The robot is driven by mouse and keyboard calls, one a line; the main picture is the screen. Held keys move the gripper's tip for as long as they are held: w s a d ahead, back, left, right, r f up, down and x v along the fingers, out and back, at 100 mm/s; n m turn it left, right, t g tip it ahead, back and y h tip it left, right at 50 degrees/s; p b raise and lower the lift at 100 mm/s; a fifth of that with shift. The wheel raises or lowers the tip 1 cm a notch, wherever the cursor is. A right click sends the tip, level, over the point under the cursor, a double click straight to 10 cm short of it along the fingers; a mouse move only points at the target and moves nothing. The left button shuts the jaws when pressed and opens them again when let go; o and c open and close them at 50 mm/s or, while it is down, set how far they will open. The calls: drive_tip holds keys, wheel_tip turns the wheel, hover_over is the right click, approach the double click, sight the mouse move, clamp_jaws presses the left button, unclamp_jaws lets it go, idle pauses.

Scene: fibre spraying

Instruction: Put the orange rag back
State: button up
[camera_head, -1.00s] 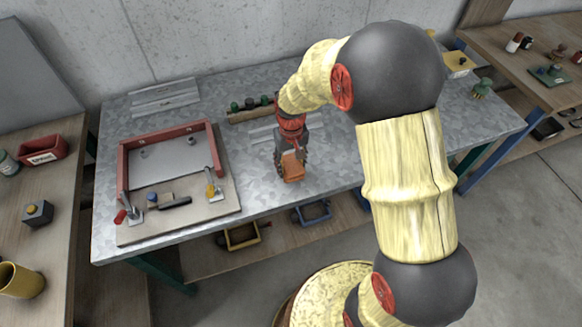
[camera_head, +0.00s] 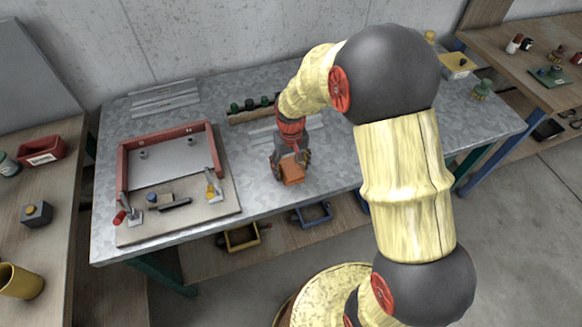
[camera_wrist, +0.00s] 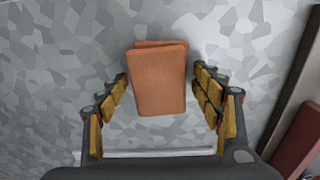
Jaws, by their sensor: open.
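The orange rag (camera_wrist: 160,80) is a folded, flat rectangle on the grey metal table. It also shows in the head view (camera_head: 292,172) near the table's front edge. My gripper (camera_wrist: 164,92) is open, with one yellow-padded finger on each side of the rag. A gap of table shows between the rag and each finger in the wrist view. In the head view my gripper (camera_head: 291,164) is low over the table, at the rag. I cannot tell how high the fingertips are above the table.
A board with a red frame (camera_head: 165,133) and clamps lies to the left on the metal table (camera_head: 262,196). A wooden rack (camera_head: 243,116) with dark knobs stands behind my gripper. Yellow (camera_head: 240,238) and blue (camera_head: 312,214) bins sit on the shelf below. The table right of the rag is clear.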

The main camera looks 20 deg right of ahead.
sight(291, 167)
drive_tip(key=s+r+t+p, duration=0.1)
drive_tip(key=s+r, duration=0.3)
drive_tip(key=r, duration=0.8)
drive_tip(key=s+r+t+p, duration=0.15)
drive_tip(key=s+r, duration=0.25)
drive_tip(key=r, duration=0.8)
drive_tip(key=s+r+t, duration=0.1)
drive_tip(key=s+r, duration=0.2)
drive_tip(key=s, duration=0.4)
drive_tip(key=s+r+t, duration=0.2)
drive_tip(key=s+r, duration=0.2)
drive_tip(key=s, duration=0.3)
drive_tip(key=shift+f, duration=0.1)
drive_tip(key=shift+f+b, duration=0.3)
drive_tip(key=shift+f, duration=0.1)
